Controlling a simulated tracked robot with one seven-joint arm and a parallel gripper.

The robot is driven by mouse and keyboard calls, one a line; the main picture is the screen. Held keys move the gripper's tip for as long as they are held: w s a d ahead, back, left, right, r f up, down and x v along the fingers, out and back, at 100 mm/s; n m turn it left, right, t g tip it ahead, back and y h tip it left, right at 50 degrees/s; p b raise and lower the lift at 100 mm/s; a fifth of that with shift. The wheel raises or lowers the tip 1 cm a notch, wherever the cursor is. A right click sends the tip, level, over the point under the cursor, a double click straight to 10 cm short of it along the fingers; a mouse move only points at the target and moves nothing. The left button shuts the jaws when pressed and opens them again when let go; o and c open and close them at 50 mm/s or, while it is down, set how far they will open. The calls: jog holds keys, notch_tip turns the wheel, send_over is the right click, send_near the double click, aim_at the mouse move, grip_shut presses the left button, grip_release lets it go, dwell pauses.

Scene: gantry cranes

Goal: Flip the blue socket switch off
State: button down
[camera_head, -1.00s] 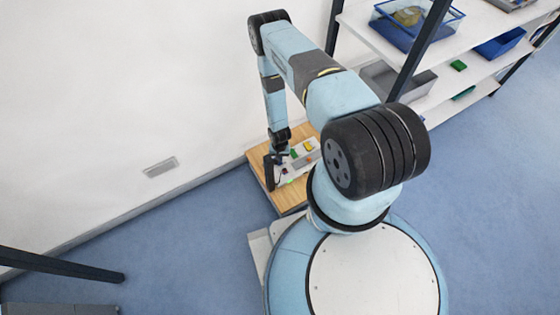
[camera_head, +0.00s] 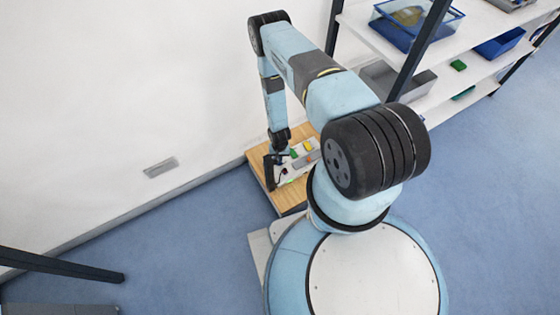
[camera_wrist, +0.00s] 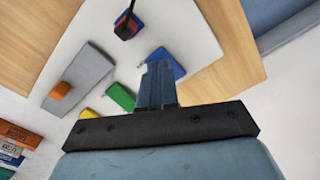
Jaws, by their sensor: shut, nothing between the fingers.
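In the wrist view the blue switch (camera_wrist: 176,66) sits on a white panel, partly hidden behind my fingertips. My gripper (camera_wrist: 158,62) is shut and empty, its tips right over the blue switch; I cannot tell whether they touch it. The white panel (camera_wrist: 190,22) lies on a wooden board (camera_wrist: 228,45). In the head view the panel shows on the wooden board (camera_head: 258,158) near the wall, and the blue switch cannot be made out there.
A green switch (camera_wrist: 121,97) and a yellow switch (camera_wrist: 88,113) are left of my fingers. Further left is a grey strip with an orange knob (camera_wrist: 60,90). A black and red part (camera_wrist: 127,26) stands beyond. Shelves (camera_head: 440,100) with bins stand at the right.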

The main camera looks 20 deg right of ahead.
jog(key=shift+f, duration=0.75)
dwell(0.5)
jog(key=shift+r, duration=3.5)
